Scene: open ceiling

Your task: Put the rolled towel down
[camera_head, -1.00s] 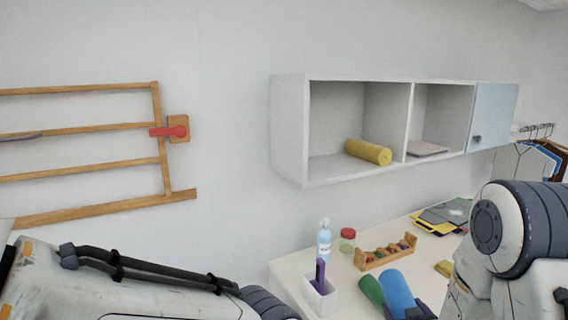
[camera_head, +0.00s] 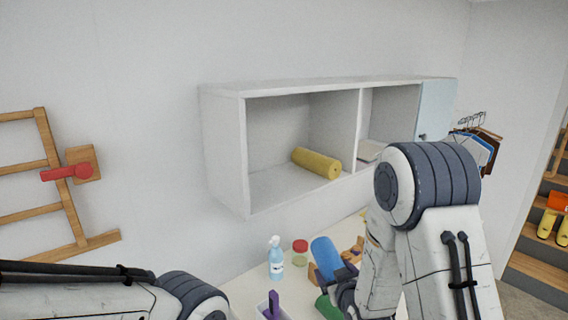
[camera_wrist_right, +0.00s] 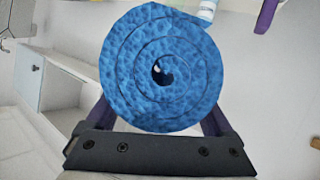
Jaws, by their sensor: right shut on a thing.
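A blue rolled towel (camera_head: 325,252) is held tilted above the white counter (camera_head: 246,293), below the wall shelf. My right gripper (camera_head: 341,282) is shut on it; the fingers are partly hidden by the towel and my arm. In the right wrist view the blue towel (camera_wrist_right: 160,100) shows end-on as a spiral, between the purple fingers. A yellow roll (camera_head: 317,162) lies in the left open compartment of the white wall shelf (camera_head: 228,150).
Bare shelf floor lies left of the yellow roll. Clothes hangers and stairs are at the right.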

